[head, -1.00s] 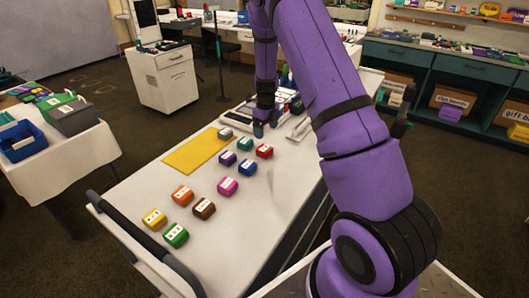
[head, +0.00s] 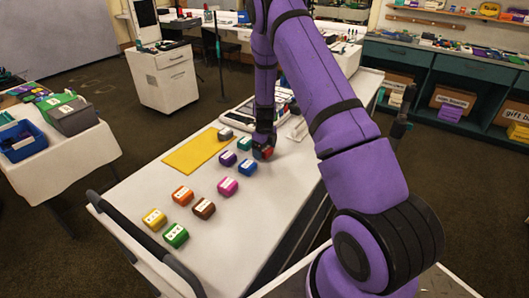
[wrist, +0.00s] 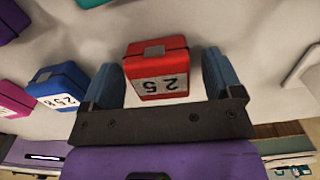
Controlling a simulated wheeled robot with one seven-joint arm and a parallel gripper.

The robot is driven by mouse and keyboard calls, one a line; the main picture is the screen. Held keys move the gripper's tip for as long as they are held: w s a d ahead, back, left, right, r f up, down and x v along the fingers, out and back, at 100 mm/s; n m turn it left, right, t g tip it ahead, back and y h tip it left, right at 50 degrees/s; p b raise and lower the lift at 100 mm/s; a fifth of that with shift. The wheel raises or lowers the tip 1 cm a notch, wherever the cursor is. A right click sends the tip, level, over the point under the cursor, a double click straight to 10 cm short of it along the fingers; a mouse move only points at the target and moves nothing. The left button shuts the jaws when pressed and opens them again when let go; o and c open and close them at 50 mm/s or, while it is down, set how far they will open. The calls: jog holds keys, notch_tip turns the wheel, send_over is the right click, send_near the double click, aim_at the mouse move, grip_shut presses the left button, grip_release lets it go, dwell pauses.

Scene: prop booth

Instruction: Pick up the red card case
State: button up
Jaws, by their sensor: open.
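The red card case (wrist: 157,62) stands on the white table, with a white label reading 25 facing my gripper in the wrist view. In the head view the red card case (head: 267,154) is partly hidden by my gripper (head: 262,150). In the wrist view my gripper (wrist: 163,85) is open, with one blue-grey finger on each side of the red case. Small gaps show between the fingers and the case.
A blue case (head: 247,168) stands just beside, also seen in the wrist view (wrist: 58,86). A yellow sheet (head: 190,155) lies to the left on the white table (head: 240,215).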

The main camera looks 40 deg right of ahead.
jog(key=c, duration=1)
jog(key=shift+r, duration=0.1)
